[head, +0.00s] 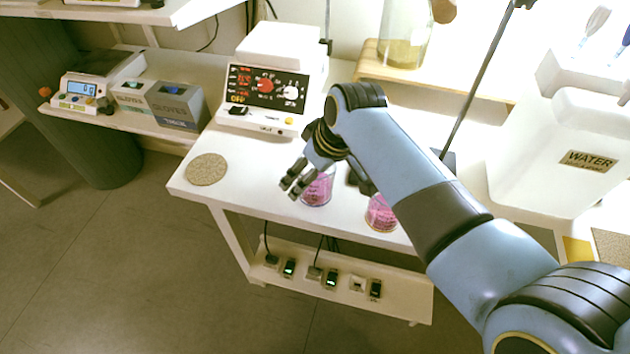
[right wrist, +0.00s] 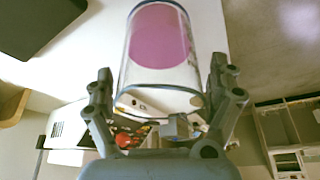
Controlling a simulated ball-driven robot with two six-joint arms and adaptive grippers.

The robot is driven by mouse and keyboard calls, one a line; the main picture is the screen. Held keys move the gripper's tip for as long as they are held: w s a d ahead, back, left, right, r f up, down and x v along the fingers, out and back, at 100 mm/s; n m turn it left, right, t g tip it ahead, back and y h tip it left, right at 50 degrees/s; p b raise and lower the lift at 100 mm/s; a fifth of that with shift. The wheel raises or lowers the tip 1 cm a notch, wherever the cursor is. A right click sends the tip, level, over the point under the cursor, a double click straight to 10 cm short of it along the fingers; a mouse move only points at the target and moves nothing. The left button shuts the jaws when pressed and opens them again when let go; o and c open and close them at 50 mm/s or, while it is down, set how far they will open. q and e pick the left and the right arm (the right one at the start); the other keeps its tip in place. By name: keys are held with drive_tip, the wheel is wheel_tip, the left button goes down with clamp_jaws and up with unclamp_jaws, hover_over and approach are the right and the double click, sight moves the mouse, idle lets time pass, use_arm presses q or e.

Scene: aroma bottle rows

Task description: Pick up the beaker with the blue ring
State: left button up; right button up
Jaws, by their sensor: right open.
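A clear beaker with pink contents (head: 318,190) stands on the white table near its front edge. Its rim looks bluish, but the ring is too small to tell for sure. A second beaker with pink contents (head: 381,214) stands to its right, partly behind my right arm, with a yellowish tint at its base. My right gripper (head: 294,185) is open at the upper left of the first beaker. In the right wrist view a clear beaker with pink contents (right wrist: 160,40) shows between and beyond the open fingers of my right gripper (right wrist: 163,78). My left gripper is not in view.
A round cork mat (head: 206,169) lies at the table's left corner. A hot plate device (head: 265,90) stands behind the beakers. A wooden stand (head: 450,90) with a large flask is at the back, and a white water container (head: 545,150) is at the right.

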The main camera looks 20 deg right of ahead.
drive_tip(key=shift+w+a+f, duration=0.1)
drive_tip(key=shift+w+f, duration=0.15)
drive_tip(key=shift+f, duration=0.45)
drive_tip(key=shift+s, duration=0.1)
drive_tip(key=c, duration=1.4)
drive_tip(key=shift+o, duration=0.2)
